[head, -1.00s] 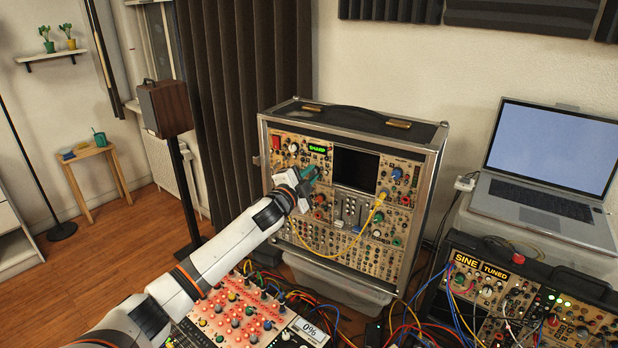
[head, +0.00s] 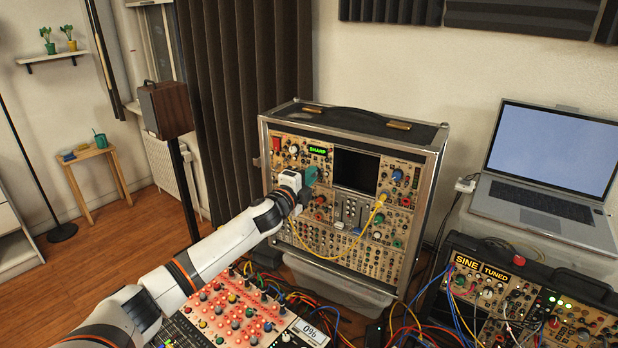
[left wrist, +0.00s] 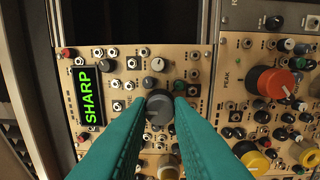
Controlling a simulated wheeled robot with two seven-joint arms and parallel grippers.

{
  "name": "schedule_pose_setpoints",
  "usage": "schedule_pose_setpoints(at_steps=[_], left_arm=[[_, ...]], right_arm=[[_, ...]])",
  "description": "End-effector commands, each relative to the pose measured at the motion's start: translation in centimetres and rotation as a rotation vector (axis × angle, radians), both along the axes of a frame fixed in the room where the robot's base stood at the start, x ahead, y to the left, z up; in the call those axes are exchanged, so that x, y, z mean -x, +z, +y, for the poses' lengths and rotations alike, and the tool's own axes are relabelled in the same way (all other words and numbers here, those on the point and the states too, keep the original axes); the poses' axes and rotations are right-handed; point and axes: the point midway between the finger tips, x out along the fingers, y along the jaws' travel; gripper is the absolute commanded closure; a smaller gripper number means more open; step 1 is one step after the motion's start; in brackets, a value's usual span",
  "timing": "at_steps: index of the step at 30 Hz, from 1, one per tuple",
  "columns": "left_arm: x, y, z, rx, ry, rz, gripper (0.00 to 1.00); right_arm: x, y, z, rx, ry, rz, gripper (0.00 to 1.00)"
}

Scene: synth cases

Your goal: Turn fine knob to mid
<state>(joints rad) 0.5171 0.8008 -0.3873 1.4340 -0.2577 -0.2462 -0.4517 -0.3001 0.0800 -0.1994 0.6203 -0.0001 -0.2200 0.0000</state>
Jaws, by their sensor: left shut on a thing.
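The tall synth case (head: 433,160) stands upright in the head view. Its green display (head: 318,150) reads SHARP, and the display also shows in the left wrist view (left wrist: 89,95). My left gripper (head: 311,175) is at the panel just below the display. In the left wrist view its teal fingertips (left wrist: 160,106) are shut on a large dark grey knob (left wrist: 158,110), one on either side. The knob's label is not readable, and its pointer is hard to make out. My right gripper is not in view.
A small grey knob (left wrist: 158,65) sits beside the held one, and an orange knob (left wrist: 270,82) is farther right. A yellow cable (head: 379,205) crosses the case front. A red-lit panel (head: 235,312) with many knobs lies below my left arm. A laptop (head: 548,160) stands at right.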

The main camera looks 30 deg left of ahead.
Motion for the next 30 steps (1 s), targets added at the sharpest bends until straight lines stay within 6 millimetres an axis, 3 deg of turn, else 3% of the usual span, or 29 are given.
schedule_pose_setpoints(at_steps=[6, 7, 11, 23, 30], left_arm=[[0.0, 0.0, 0.0, 0.0, 0.0, 0.001, 1.0], [0.0, 0.0, 0.0, 0.001, 0.0, 0.001, 0.79], [0.0, 0.0, 0.0, 0.001, 0.0, 0.001, 0.59], [0.6, -0.2, 0.1, 0.0, 0.001, 0.001, 0.59], [4.1, -0.7, -0.2, -0.002, -0.001, 0.003, 0.59]], right_arm=[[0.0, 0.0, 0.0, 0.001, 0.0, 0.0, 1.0], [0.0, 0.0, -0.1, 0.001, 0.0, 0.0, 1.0], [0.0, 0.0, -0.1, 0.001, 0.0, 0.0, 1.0], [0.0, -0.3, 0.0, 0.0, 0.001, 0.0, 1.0], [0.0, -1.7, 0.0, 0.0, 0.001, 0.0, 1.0]])
